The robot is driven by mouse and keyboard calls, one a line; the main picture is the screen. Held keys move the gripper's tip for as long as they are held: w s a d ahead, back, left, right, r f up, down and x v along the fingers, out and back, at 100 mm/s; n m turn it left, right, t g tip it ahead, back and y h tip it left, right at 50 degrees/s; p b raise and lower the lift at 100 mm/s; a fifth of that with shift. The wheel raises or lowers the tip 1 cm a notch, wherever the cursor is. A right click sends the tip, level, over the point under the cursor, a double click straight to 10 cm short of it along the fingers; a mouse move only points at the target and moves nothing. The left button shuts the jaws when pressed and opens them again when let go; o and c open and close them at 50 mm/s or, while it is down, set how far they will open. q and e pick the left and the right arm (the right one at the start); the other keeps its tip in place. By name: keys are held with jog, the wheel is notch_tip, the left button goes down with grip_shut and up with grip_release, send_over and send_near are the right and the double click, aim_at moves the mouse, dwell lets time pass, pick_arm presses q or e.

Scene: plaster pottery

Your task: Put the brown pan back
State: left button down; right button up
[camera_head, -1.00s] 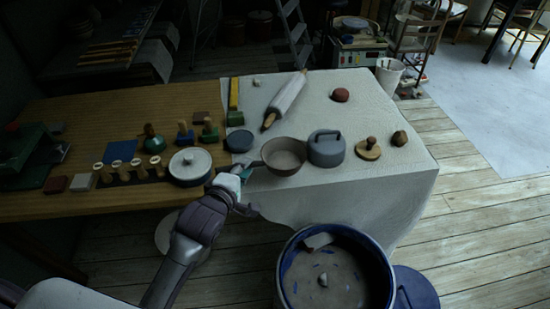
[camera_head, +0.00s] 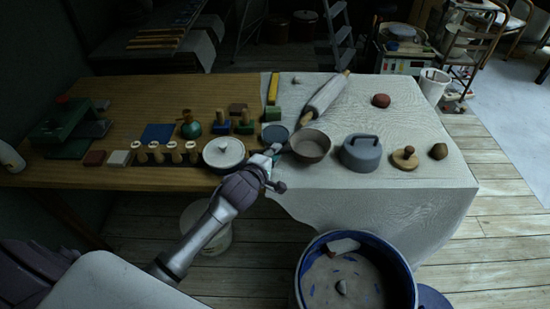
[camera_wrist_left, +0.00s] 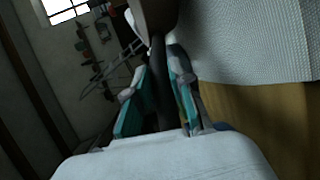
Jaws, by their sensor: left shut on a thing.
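The brown pan (camera_head: 311,147) is a round bowl-like pan near the left edge of the white cloth, its handle pointing left. My left gripper (camera_head: 272,156) is shut on the handle from the front left. In the left wrist view, the dark handle (camera_wrist_left: 160,80) runs between the two teal-padded fingers, and the pan's brown side (camera_wrist_left: 152,14) shows beyond them. I cannot tell whether the pan touches the cloth or hangs just above it. My right gripper is not in view.
A dark round dish (camera_head: 275,135) and white-lidded pot (camera_head: 223,154) are close on the left. A blue-rimmed tub (camera_head: 308,290) stands in front. The cloth's back right is mostly clear.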

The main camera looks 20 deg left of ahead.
pick_arm(q)
jog(key=shift+f, duration=0.8)
jog(key=c, duration=1)
grip_release()
jog(key=shift+f, duration=0.1)
